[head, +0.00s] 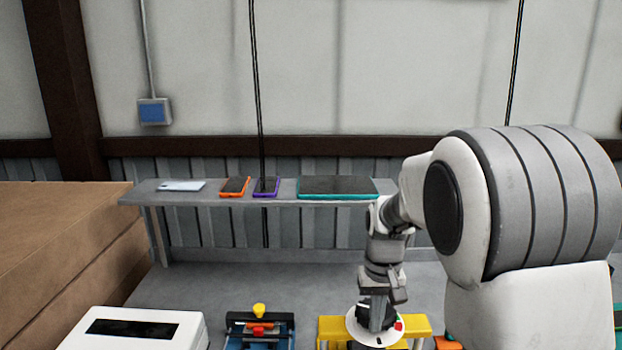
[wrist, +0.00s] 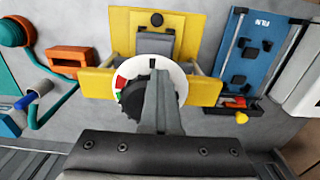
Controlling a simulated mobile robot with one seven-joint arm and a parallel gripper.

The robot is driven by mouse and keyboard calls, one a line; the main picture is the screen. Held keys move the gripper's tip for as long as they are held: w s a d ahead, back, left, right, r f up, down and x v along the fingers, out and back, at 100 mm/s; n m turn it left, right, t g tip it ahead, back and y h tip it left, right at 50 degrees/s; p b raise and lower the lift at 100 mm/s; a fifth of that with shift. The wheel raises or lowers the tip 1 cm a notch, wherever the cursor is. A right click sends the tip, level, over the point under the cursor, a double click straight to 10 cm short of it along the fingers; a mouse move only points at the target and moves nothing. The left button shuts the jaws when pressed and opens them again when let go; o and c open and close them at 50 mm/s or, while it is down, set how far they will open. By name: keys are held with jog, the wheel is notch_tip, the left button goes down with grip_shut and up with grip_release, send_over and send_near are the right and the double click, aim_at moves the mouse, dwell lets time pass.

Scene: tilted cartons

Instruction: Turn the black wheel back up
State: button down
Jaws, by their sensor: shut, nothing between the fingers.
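The black wheel (wrist: 132,100) has a toothed edge and sits on a white disc (wrist: 183,76) with a red and a green mark at its left. The disc is mounted on a yellow stand (wrist: 206,88); in the head view the disc (head: 362,336) shows in front of the yellow stand (head: 421,325). My gripper (wrist: 154,66) is shut and empty, its fingers over the disc and hiding much of the wheel. In the head view my gripper (head: 376,302) points down at the disc. I cannot tell whether the fingers touch the wheel.
A blue device (wrist: 258,62) with a yellow knob stands beside the yellow stand. An orange block (wrist: 75,62) and a teal cable (wrist: 58,106) lie on the other side. A white box (head: 80,340) and brown cartons (head: 60,225) stand left. A grey shelf (head: 220,198) holds phones and a tablet.

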jog(key=shift+d, duration=1)
jog(key=shift+w+d, duration=0.1)
jog(key=shift+d, duration=0.35)
jog(key=shift+w+d, duration=0.15)
jog(key=shift+d, duration=0.15)
jog(key=shift+s+d+r, duration=0.1)
jog(key=shift+s+d, duration=0.05)
jog(key=shift+s, duration=0.2)
notch_tip(320, 180, up, 6)
jog(key=p, duration=0.4)
jog(key=shift+s+p, duration=0.1)
jog(key=shift+p, duration=0.25)
